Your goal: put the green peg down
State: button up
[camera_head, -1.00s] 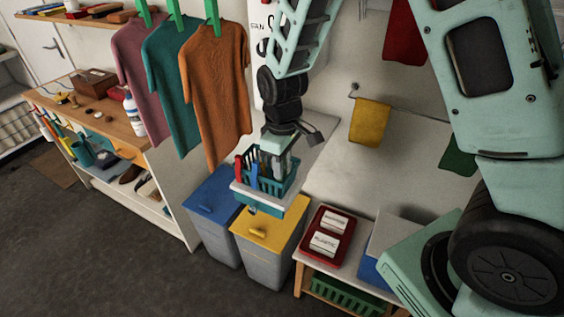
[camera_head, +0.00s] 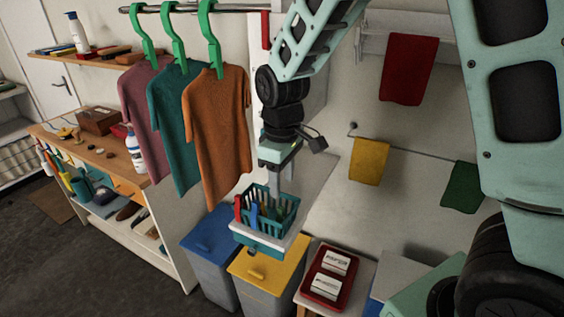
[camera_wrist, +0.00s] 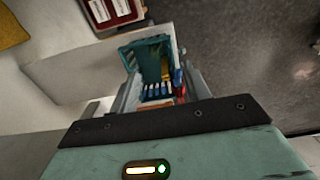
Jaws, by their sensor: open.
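A teal slatted basket (camera_head: 284,222) stands on a small white shelf (camera_head: 243,235) above the yellow-lidded bin. My gripper (camera_head: 276,186) points down just above the basket, its fingers near the rim. In the wrist view the basket (camera_wrist: 129,58) lies between and beyond my open fingers (camera_wrist: 160,92), and I see nothing held. Several blue pegs (camera_wrist: 157,91) lie inside the basket. A red peg (camera_head: 238,207) and a blue peg (camera_head: 252,217) show at its left side. Green shapes show in the basket, but I cannot tell the green peg from them.
Three shirts, the nearest orange (camera_head: 215,125), hang on green hangers (camera_head: 211,40) left of my arm. Below are a blue-lidded bin (camera_head: 208,232) and a yellow-lidded bin (camera_head: 270,268). A red tray (camera_head: 309,282) sits at right. A yellow cloth (camera_head: 369,161) hangs behind.

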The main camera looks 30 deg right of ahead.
notch_tip(320, 180, up, 5)
jog(key=s+a+f, duration=0.1)
jog(key=s+a, duration=0.3)
jog(key=s, duration=0.7)
jog(key=s+a, duration=0.5)
jog(key=s, duration=0.6)
jog(key=shift+s+a+f+n+y+b, duration=0.2)
jog(key=shift+a+f+n+y+b, duration=0.1)
jog(key=shift+f+b, duration=0.1)
jog(key=shift+f, duration=0.1)
notch_tip(320, 180, down, 8)
jog(key=b, duration=0.8)
jog(key=shift+d, duration=0.2)
